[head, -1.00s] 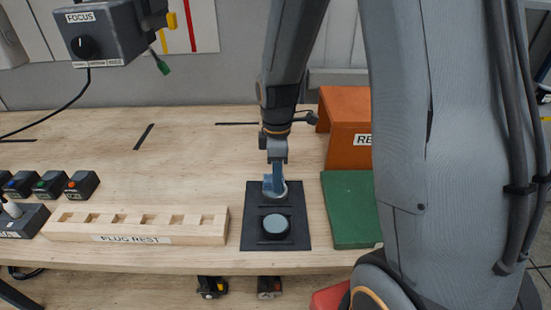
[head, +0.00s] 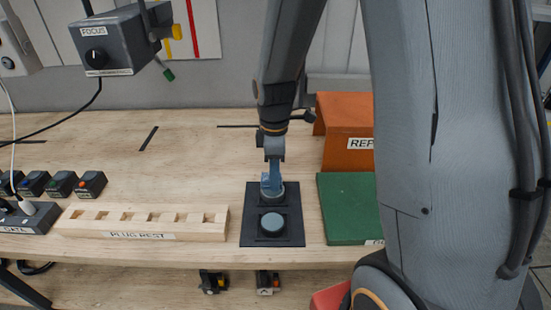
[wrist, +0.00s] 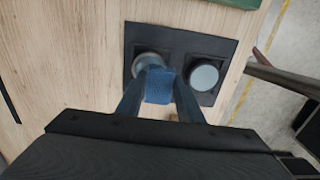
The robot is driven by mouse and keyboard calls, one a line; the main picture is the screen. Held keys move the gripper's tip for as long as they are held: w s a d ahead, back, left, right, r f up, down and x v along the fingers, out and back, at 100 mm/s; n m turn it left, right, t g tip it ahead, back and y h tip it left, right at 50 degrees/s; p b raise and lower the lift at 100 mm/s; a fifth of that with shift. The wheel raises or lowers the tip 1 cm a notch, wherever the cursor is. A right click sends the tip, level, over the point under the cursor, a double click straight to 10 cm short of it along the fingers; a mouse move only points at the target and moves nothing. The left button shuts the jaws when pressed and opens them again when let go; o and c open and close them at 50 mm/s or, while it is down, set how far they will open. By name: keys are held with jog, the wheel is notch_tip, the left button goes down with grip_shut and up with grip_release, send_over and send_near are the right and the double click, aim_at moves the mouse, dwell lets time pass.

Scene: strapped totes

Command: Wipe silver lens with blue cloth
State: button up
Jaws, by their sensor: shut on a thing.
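My gripper (head: 271,180) is shut on the blue cloth (wrist: 160,87), a small folded pad between the two fingers. A silver-rimmed lens (wrist: 150,64) sits in the far part of a black mat (head: 250,235) on the bench. The cloth overlaps this lens in both views and hides part of it. It is at or just above the lens; I cannot tell if they touch. A second round lens (head: 272,224) with a dark rim and grey-blue face lies nearer the front edge on the same mat. It also shows in the wrist view (wrist: 204,77), clear of the cloth.
A plug rest block (head: 140,223) stands left of the mat. A green mat (head: 346,208) and an orange stand (head: 344,125) are on the right. A grey focus box (head: 112,42) hangs at upper left. The bench behind the plug rest is mostly clear.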

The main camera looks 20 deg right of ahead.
jog(key=shift+r+p, duration=1.45)
jog(key=shift+r, duration=0.65)
